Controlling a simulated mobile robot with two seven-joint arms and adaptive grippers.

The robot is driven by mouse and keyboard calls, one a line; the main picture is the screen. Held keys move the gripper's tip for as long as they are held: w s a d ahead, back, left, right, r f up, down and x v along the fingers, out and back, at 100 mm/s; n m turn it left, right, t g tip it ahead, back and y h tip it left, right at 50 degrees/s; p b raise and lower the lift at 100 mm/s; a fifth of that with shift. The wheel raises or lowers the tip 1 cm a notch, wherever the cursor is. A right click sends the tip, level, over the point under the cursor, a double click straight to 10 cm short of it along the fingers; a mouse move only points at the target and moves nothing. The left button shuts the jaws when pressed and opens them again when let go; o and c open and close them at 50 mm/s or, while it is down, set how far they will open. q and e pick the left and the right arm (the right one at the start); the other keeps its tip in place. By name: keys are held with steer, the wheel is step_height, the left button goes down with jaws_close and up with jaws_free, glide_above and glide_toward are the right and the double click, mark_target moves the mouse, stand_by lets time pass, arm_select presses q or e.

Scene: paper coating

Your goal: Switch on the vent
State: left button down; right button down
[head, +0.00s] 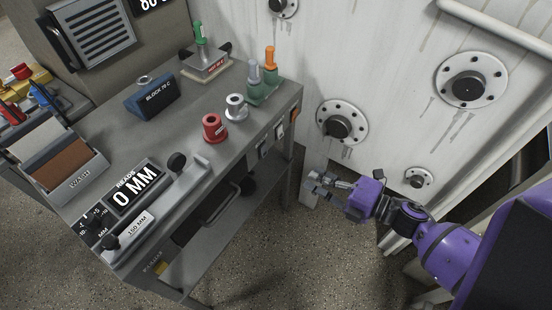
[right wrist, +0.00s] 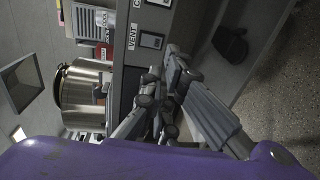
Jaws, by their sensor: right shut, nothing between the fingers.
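The VENT label (right wrist: 131,37) shows in the right wrist view on the dark side face of the bench. A small switch plate (right wrist: 152,41) sits beside it. In the head view several small switch plates (head: 263,148) line the bench's right side, too small to tell which is the vent's. My right gripper (head: 312,183) is shut and empty, to the right of the bench side and apart from it. In the right wrist view its fingers (right wrist: 163,77) show just below the VENT switch plate; contact cannot be told. My left gripper is out of view.
The grey bench (head: 190,125) carries a red spool (head: 214,127), a blue block (head: 152,97), a gauge reading 0 MM (head: 135,189) and bottles (head: 269,62). A white wall with flanged ports (head: 342,122) stands behind my right arm. The speckled floor between is clear.

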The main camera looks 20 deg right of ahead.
steer(key=p, duration=0.2)
glide_toward(264, 151)
steer(key=w+a+f, duration=0.3)
steer(key=w, duration=0.2)
steer(key=shift+w+a+f, duration=0.1)
steer(key=shift+w+a, duration=0.05)
steer(key=shift+a, duration=0.25)
